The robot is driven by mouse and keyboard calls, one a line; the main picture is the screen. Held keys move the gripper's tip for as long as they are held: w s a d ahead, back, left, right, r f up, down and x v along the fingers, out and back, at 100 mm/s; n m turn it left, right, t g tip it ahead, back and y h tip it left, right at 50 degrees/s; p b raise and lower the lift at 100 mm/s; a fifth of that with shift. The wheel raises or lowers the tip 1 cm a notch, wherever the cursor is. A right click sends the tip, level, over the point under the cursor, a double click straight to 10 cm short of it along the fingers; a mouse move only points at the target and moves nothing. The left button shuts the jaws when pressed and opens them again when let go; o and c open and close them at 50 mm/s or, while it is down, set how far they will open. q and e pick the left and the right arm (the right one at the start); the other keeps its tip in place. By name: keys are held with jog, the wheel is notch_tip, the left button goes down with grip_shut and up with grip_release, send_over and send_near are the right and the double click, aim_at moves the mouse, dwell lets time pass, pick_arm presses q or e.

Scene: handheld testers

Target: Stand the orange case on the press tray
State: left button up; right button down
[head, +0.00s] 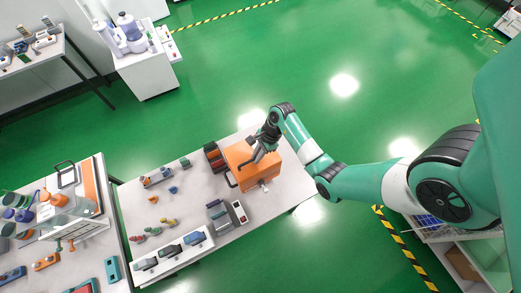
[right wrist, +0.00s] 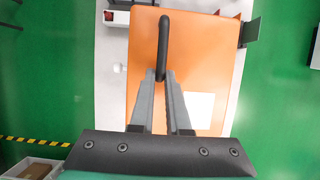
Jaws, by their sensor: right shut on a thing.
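The orange case (head: 248,170) is at the right part of the near white table, and its broad orange face also fills the middle of the right wrist view (right wrist: 190,60). A black handle (right wrist: 163,35) stands out from that face. My right gripper (head: 262,150) is over the case; in the right wrist view its grey fingers (right wrist: 163,78) are shut on the handle. Whether the case touches the table is unclear. I cannot surely pick out the press tray. My left gripper is not in view.
Several handheld testers (head: 172,250) lie in a white rack at the table's front. A grey device (head: 219,214) stands close in front of the case, and a dark red-brown rack (head: 213,157) is at its left. Small coloured parts lie further left. Another table holds a framed station (head: 90,185).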

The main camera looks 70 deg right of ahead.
jog(key=r, duration=0.1)
jog(key=w+d+r, duration=0.1)
jog(key=w+r, duration=0.1)
jog(key=shift+d, duration=0.25)
jog(key=w+d+r+b, duration=0.2)
jog(key=w+d+r, duration=0.1)
jog(key=w+d, duration=0.2)
jog(key=shift+w+d+r+b, duration=0.15)
jog(key=shift+w+r+b, duration=0.2)
jog(key=shift+w, duration=0.7)
